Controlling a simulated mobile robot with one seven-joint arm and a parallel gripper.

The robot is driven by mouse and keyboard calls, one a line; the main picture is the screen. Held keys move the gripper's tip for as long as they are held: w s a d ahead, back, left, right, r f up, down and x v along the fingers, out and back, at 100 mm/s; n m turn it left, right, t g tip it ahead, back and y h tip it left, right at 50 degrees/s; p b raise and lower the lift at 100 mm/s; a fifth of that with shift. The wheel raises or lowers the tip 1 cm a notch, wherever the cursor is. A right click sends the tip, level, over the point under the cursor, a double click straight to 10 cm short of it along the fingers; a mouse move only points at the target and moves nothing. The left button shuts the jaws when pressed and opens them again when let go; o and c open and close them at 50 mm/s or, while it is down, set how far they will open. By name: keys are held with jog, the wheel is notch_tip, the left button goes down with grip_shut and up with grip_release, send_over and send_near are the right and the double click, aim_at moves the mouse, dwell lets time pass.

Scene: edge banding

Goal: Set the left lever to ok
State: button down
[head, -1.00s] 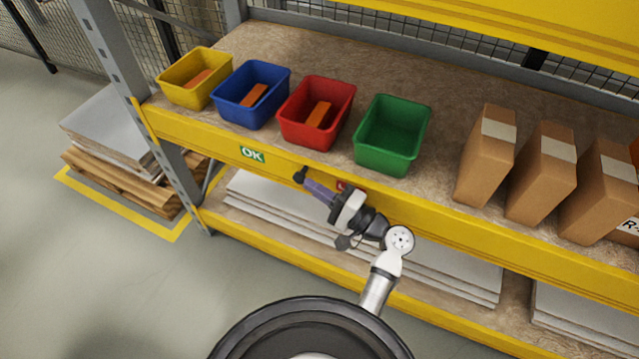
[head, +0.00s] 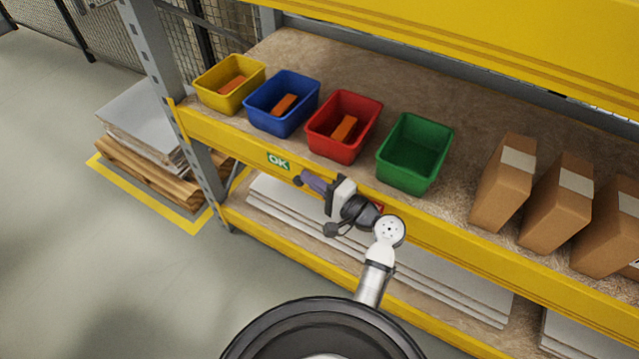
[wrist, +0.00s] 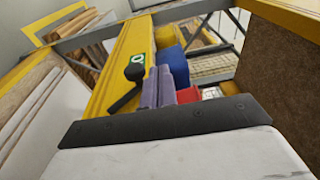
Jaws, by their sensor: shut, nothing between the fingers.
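The left lever is a black stick with a round black knob (wrist: 134,72) on the yellow shelf beam. In the head view the knob (head: 297,180) shows just below and right of the green OK label (head: 278,161). The label also shows in the wrist view (wrist: 138,58), just beyond the knob. My gripper (head: 309,180) is shut and empty, its purple fingers (wrist: 158,82) right beside the knob, on its right in both views. I cannot tell whether they touch. The lever's pivot is hidden in the head view.
A red label (head: 378,207) on the beam is partly hidden by my arm. Yellow, blue, red and green bins (head: 415,152) stand above the beam, with cardboard boxes (head: 503,182) to the right. White panels lie on the lower shelf.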

jog(key=shift+x, duration=0.75)
jog(key=shift+a, duration=0.15)
jog(key=shift+r, duration=0.1)
